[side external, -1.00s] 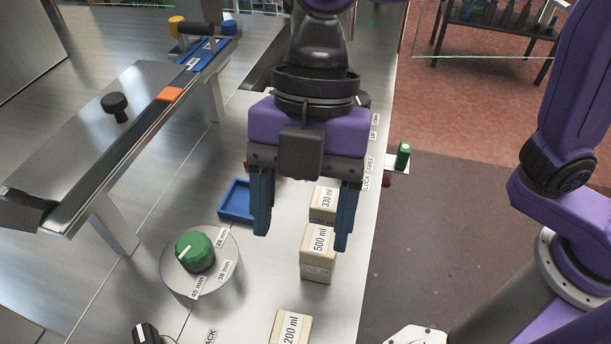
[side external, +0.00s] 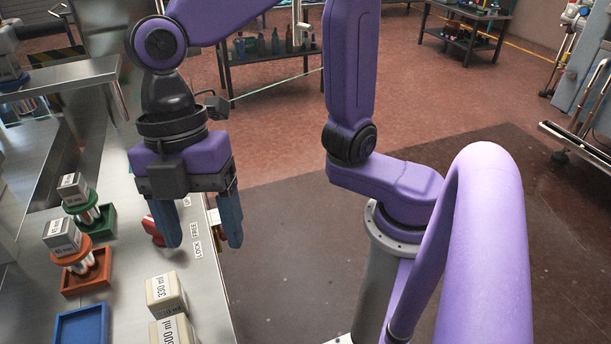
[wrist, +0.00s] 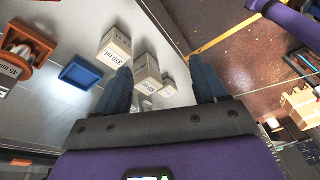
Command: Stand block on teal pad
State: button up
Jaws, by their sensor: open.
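A cream block labelled 330 ml (side external: 166,290) stands on the steel bench, with the 500 ml block (side external: 174,331) nearer the camera, cut off by the frame edge. The wrist view also shows the 330 ml block (wrist: 116,47), the 500 ml block (wrist: 147,72) and a further, smaller-looking block (wrist: 167,90). My gripper (side external: 203,240) is open and empty, pointing down beyond the 330 ml block near the bench's right edge. In the wrist view its fingers (wrist: 164,78) have nothing gripped between them. I cannot make out a teal pad in either view.
A blue tray (side external: 82,326) lies left of the blocks. Behind it are an orange tray (side external: 86,285) and a green tray (side external: 103,222) holding labelled pieces. A red part (side external: 153,229) sits beside the left finger, near LOCK and FREE labels. The floor lies right of the bench edge.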

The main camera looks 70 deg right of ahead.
jog(key=s+d+f+m+t, duration=0.1)
jog(key=d+f+m, duration=0.3)
jog(key=d, duration=0.8)
jog(key=shift+s+d+m+h, duration=0.15)
jog(key=shift+s+m+h, duration=0.25)
jog(key=shift+o, duration=0.6)
jog(key=s+d+f+m, duration=0.2)
jog(key=d, duration=0.3)
jog(key=s+d+f+m+t, duration=0.1)
jog(key=s+d+f+m, duration=0.1)
jog(key=d, duration=0.3)
jog(key=shift+d+f+h, duration=0.25)
jog(key=shift+d+h, duration=0.05)
jog(key=shift+h, duration=0.1)
jog(key=shift+a, duration=0.1)
